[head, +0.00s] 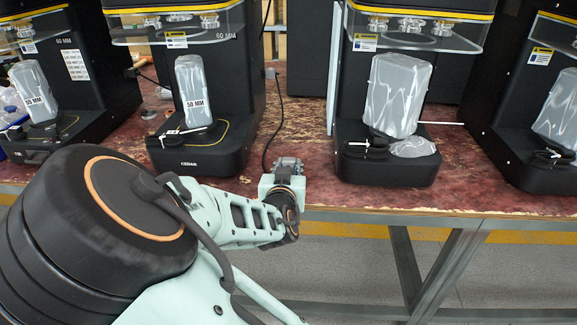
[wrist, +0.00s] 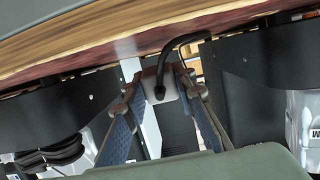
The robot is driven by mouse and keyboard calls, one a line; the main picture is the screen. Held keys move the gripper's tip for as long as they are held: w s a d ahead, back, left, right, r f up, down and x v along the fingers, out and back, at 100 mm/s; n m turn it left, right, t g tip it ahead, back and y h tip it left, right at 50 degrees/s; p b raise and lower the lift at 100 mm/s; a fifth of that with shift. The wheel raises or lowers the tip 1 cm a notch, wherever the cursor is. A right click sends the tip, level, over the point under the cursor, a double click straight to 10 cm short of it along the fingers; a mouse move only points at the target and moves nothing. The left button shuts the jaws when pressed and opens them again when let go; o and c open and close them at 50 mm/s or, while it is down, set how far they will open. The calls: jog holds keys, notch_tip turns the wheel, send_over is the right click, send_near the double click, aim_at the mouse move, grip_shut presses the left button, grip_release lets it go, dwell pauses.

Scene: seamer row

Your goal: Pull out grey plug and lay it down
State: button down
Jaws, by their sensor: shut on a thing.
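My gripper (head: 288,168) is just above the front edge of the table, between the two middle machines. In the wrist view my gripper (wrist: 164,86) has its two fingers closed around the grey plug (wrist: 170,82). A black cable (wrist: 187,42) leaves the plug and bends away. In the head view the plug is a small grey piece (head: 289,161) between the fingertips, mostly hidden by them. No socket shows around the held plug.
The left middle machine (head: 200,155) and right middle machine (head: 387,165) stand on the red worn table (head: 305,125), each with a grey bagged part. Further machines stand at both sides. The tabletop between the middle machines is largely clear; its wooden front edge (head: 400,212) is close.

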jog(key=shift+f+b, duration=0.45)
jog(key=shift+f, duration=0.35)
jog(key=c, duration=1.5)
grip_release()
jog(key=shift+s, duration=0.1)
jog(key=shift+v, duration=3.7)
jog(key=shift+d, duration=0.1)
